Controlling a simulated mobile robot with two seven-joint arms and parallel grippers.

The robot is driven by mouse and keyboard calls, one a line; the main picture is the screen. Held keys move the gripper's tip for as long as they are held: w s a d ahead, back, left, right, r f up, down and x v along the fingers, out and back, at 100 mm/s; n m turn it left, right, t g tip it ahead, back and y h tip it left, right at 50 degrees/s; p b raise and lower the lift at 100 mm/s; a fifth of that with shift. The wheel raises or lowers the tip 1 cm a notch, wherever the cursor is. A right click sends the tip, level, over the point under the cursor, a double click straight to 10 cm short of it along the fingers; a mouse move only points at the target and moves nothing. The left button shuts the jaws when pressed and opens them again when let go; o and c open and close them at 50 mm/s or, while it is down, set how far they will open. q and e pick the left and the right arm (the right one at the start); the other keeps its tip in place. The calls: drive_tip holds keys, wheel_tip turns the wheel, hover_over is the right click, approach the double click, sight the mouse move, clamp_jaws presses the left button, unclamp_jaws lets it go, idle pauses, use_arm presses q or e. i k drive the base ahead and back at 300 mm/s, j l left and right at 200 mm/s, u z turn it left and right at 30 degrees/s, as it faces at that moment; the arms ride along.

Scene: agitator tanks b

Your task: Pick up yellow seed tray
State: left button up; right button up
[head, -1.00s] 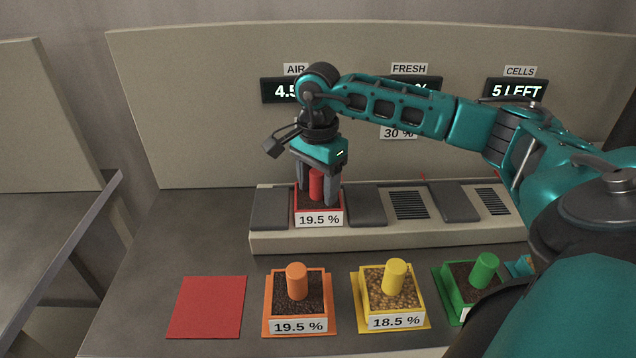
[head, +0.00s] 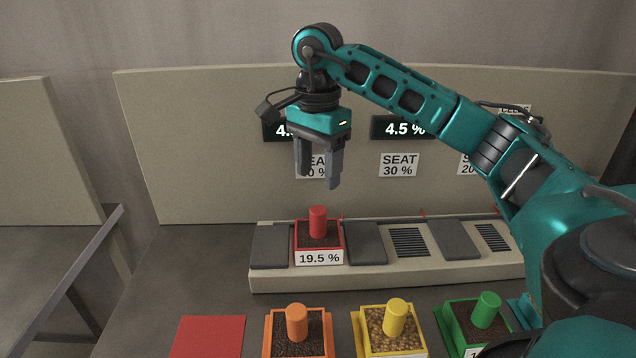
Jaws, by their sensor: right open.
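The yellow seed tray (head: 381,346) stands on a yellow mat at the front of the table. It holds pale round grains and has an upright yellow post (head: 396,317). Its lower front is cut off by the picture's bottom edge. My right gripper (head: 325,182) is open and empty, pointing down. It hangs above the red seed tray (head: 319,257), clear of its red post, and is up and to the left of the yellow tray. My left gripper is not in view.
The red tray, labelled 19.5 %, sits in a slot of the raised beige bench (head: 390,277). An orange tray (head: 270,335) stands left of the yellow one, a green tray (head: 450,322) right. A red mat (head: 208,337) lies bare. Display panels are behind.

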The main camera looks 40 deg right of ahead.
sight(392, 329)
drive_tip(key=k, duration=1)
